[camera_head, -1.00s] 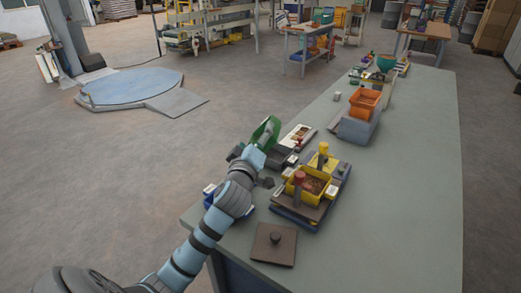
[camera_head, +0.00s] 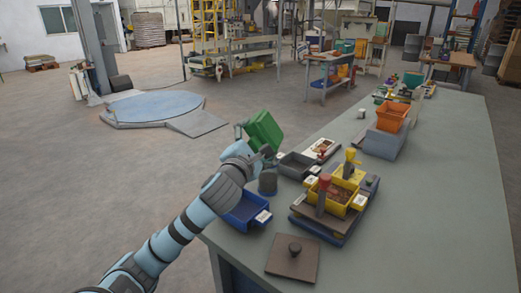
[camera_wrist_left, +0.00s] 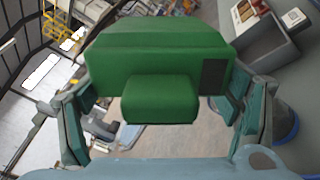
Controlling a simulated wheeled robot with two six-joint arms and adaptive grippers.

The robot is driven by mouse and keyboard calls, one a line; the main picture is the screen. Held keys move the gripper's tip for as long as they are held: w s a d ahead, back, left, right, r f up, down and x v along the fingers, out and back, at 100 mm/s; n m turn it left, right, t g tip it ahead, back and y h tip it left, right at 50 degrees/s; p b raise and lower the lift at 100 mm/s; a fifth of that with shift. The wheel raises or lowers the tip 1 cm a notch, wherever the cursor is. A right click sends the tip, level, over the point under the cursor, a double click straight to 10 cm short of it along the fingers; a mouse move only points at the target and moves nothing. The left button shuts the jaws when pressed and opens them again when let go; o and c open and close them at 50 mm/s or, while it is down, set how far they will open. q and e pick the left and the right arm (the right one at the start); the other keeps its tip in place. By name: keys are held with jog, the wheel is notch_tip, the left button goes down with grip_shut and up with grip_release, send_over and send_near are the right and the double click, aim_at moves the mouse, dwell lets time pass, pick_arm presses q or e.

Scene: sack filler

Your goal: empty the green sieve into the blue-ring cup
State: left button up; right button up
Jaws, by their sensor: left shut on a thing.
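My left gripper (camera_head: 254,142) is shut on the green sieve (camera_head: 264,131) and holds it up in the air over the left edge of the bench. In the left wrist view, the green sieve (camera_wrist_left: 155,70) fills the middle between the two fingers (camera_wrist_left: 160,110); its open side and contents are hidden. A grey cup-like thing (camera_head: 267,181) with some blue at its bottom stands just below the gripper, apart from the sieve; it seems to be the blue-ring cup. It also shows in part at the right of the left wrist view (camera_wrist_left: 291,103). My right gripper is not in view.
A blue bin (camera_head: 243,214) is on the near left bench corner. A dark tray (camera_head: 296,166), a yellow box (camera_head: 334,197) with brown contents and a brown lid (camera_head: 291,261) are nearby. An orange bin (camera_head: 393,116) stands farther back. The right side of the bench (camera_head: 440,190) is clear.

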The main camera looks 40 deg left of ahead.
aim_at(253, 131)
pick_arm(q)
jog(key=shift+a+f+n+b, duration=0.1)
jog(key=shift+n+b, duration=0.2)
jog(key=shift+b, duration=0.25)
notch_tip(253, 131, up, 3)
jog(key=m+p, duration=0.4)
jog(key=p, duration=0.1)
jog(key=shift+r, duration=0.2)
jog(key=shift+r+m+p, duration=0.1)
jog(key=shift+m+p, duration=0.2)
jog(key=shift+m, duration=0.5)
jog(key=shift+f, duration=0.25)
